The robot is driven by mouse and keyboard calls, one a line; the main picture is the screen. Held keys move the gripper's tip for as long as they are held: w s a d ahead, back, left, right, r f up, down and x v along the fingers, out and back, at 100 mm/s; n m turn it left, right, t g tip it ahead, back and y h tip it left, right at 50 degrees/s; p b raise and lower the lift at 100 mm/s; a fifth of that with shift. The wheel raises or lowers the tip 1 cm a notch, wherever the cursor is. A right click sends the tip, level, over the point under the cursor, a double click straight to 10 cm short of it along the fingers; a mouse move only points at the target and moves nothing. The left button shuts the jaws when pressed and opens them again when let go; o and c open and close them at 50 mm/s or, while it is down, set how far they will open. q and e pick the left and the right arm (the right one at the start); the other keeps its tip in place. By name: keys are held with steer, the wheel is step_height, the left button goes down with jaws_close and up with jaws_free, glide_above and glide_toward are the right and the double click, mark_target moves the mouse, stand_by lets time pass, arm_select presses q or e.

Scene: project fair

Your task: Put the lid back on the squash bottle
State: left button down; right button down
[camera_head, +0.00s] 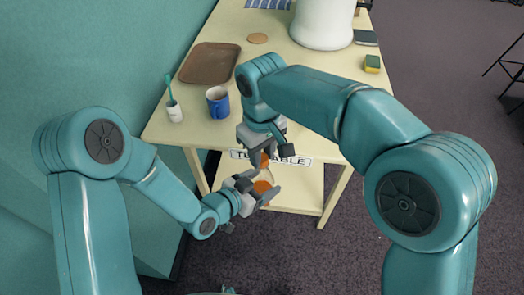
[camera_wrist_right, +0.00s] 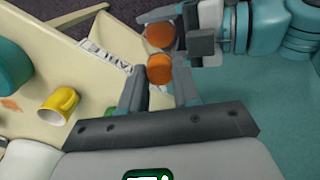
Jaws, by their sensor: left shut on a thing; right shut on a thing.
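The squash bottle (camera_head: 262,187) shows as an orange body with a paler upper part, in front of the table. My left gripper (camera_head: 258,194) is shut on it from the left. The orange lid (camera_head: 265,160) is in my right gripper (camera_head: 265,152), which is shut on it and points down just above the bottle. In the right wrist view the lid (camera_wrist_right: 159,69) is between my right fingertips (camera_wrist_right: 158,85). Beyond it the orange of the bottle (camera_wrist_right: 160,36) shows at my left gripper (camera_wrist_right: 185,38). I cannot tell whether lid and bottle touch.
The cream table (camera_head: 185,135) stands behind, with a label on its front edge. On it are a blue mug (camera_head: 218,104), a cup with a toothbrush (camera_head: 174,112), a brown tray (camera_head: 210,63) and a sponge (camera_head: 372,63). A yellow mug (camera_wrist_right: 58,106) shows in the wrist view.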

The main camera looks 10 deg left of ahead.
steer(key=m, duration=1.2)
steer(key=c, duration=0.8)
jaws_free()
steer(key=shift+r, duration=2.25)
steer(key=shift+c, duration=0.4)
